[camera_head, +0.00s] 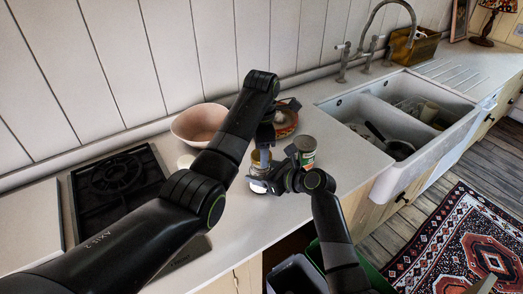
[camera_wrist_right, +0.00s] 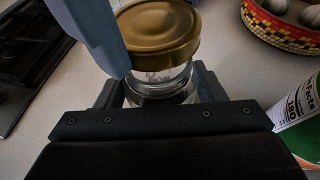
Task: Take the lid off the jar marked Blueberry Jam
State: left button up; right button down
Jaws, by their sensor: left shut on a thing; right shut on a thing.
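A clear glass jar (camera_wrist_right: 160,82) with a gold lid (camera_wrist_right: 158,30) stands upright in the right wrist view. In the head view the jar (camera_head: 258,170) is on the counter, partly hidden by my arms. My right gripper (camera_head: 262,184) is shut around the jar's body from the front. My left gripper (camera_head: 264,140) comes down from above and is shut on the lid; one of its blue-grey fingers shows against the lid's left side in the right wrist view. The lid sits over the jar's mouth; I cannot tell whether it is loose. The label is not readable.
A green and white can (camera_head: 305,150) stands close right of the jar. A patterned basket (camera_head: 286,124) with bulbs is behind, with a pink bowl (camera_head: 198,122) to its left. A black hob (camera_head: 115,185) lies left; a double sink (camera_head: 405,120) is right.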

pick_arm(q)
jog(key=shift+r, duration=2)
pick_arm(e)
jog(key=shift+c, duration=1.3)
grip_release()
jog(key=shift+d, duration=0.1)
